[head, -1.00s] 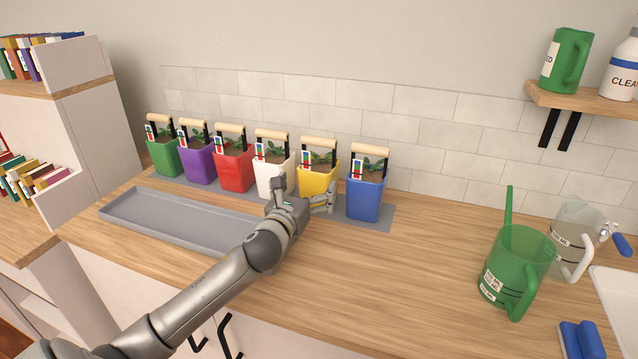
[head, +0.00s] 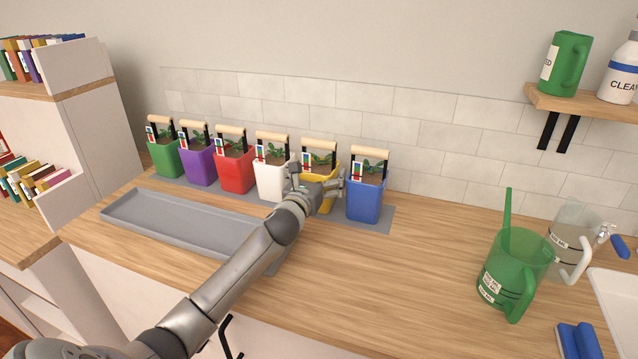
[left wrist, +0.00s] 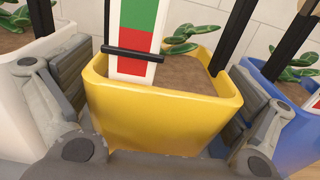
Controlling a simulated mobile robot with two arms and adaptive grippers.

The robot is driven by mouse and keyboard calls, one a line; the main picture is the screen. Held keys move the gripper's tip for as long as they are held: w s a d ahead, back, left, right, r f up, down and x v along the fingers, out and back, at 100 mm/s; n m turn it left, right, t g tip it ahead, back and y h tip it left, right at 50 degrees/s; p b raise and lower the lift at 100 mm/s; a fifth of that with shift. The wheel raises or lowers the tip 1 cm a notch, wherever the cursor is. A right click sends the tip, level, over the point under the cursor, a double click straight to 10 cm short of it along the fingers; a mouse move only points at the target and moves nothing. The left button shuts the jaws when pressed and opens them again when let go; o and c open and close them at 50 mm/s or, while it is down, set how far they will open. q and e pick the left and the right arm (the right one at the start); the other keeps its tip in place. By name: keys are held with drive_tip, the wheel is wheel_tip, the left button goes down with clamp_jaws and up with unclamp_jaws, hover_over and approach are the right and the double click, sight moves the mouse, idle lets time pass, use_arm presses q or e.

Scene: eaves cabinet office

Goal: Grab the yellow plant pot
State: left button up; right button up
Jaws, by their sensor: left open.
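The yellow plant pot (head: 327,201) stands in a row of pots, between the white pot (head: 270,182) and the blue pot (head: 364,202). It holds soil, a small green plant, a coloured label and a black handle with a wooden grip. My left gripper (head: 318,185) is open around the pot, its fingers at the left and right sides. In the left wrist view the yellow pot (left wrist: 160,110) fills the space between the two fingers. Whether the fingers touch its walls is unclear. My right gripper is not in view.
Red (head: 234,174), purple (head: 198,167) and green (head: 164,159) pots stand further left on the grey mat (head: 384,223). An empty grey tray (head: 180,229) lies in front. A green pitcher (head: 512,270) stands at the right. The counter's middle is clear.

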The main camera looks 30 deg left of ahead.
use_arm(q)
drive_tip(key=shift+c, duration=0.4)
drive_tip(key=c, duration=1.2)
drive_tip(key=shift+r, duration=0.1)
drive_tip(key=shift+c, duration=1)
drive_tip(key=shift+r, duration=0.15)
